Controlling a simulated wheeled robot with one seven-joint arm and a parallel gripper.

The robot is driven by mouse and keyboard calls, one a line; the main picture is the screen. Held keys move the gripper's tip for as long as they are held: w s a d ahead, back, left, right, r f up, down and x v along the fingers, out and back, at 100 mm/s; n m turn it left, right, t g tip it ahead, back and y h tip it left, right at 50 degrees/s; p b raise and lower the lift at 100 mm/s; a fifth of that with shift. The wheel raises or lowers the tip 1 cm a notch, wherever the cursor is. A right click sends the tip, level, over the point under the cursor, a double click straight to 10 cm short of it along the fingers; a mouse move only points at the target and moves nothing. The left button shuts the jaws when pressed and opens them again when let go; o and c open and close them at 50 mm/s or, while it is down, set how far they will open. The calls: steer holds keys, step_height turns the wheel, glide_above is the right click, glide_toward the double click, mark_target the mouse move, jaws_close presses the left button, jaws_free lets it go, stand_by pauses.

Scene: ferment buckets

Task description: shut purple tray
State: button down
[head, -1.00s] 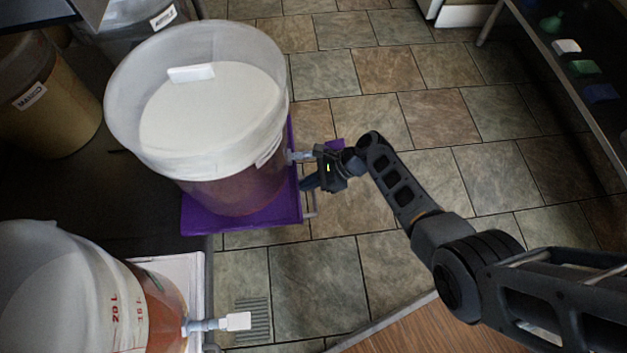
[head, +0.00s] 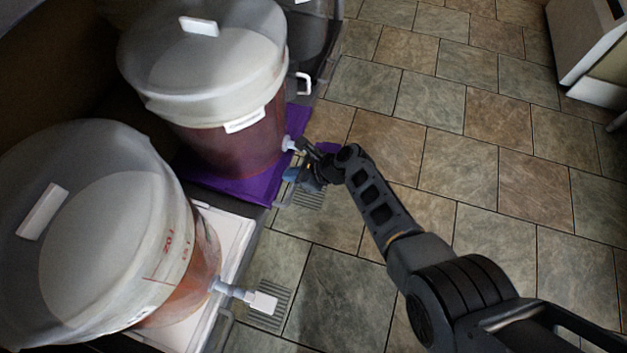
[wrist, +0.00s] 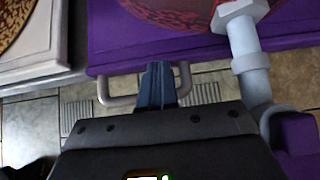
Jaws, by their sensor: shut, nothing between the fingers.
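The purple tray (head: 255,190) lies under the far bucket, its front edge roughly in line with the bench edge in the head view. In the wrist view the purple tray (wrist: 115,35) has a grey bar handle (wrist: 104,92) on its front. My gripper (head: 291,175) is at the tray's front, below the bucket's tap. In the wrist view my gripper (wrist: 158,68) is shut and empty, its fingertips at the handle and close to the tray's front face. Whether they touch the face is unclear. Part of the handle is hidden behind the fingers.
The far bucket (head: 225,150) stands on the purple tray; its tap (wrist: 245,50) sticks out just right of my fingers. A nearer bucket (head: 185,290) stands on a white tray (head: 240,232), its tap (head: 245,295) jutting over the floor. The tiled floor (head: 450,150) to the right is open.

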mark_target(274, 172)
steer(key=shift+w+a, duration=0.2)
steer(key=shift+a, duration=0.4)
steer(key=shift+w+a, duration=0.15)
steer(key=shift+a, duration=0.45)
steer(key=shift+w+a+r+b, duration=0.1)
steer(key=shift+b, duration=0.2)
steer(key=shift+a+r, duration=0.1)
steer(key=shift+r, duration=0.05)
steer(key=p+v, duration=0.9)
steer(key=v, duration=0.1)
steer(key=shift+d, duration=0.25)
steer(key=shift+f, duration=0.25)
